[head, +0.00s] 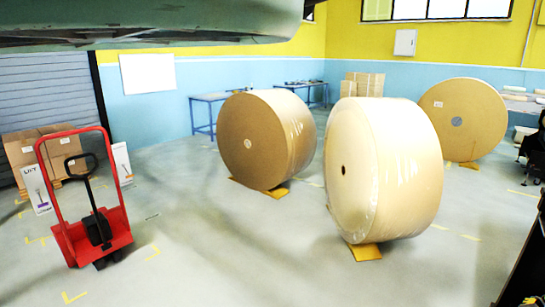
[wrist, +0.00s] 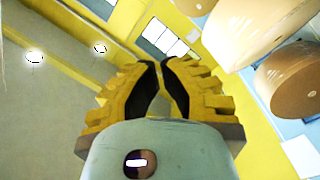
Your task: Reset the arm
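My gripper (wrist: 161,64) shows in the wrist view, with yellow ribbed fingers and dark inner pads. Its fingertips are together or almost so, with only a narrow gap between the pads and nothing held. It points up toward the ceiling and the upper wall, with windows behind the fingertips. In the head view a grey-green part of my arm crosses the top left edge; the gripper itself does not show there.
Three large kraft rolls (head: 250,140) (head: 385,170) (head: 465,120) stand on the floor, on yellow wedges. A red hand truck (head: 100,235) stands at left before cardboard boxes (head: 40,150). Blue tables (head: 208,98) line the back wall. The front middle floor is clear.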

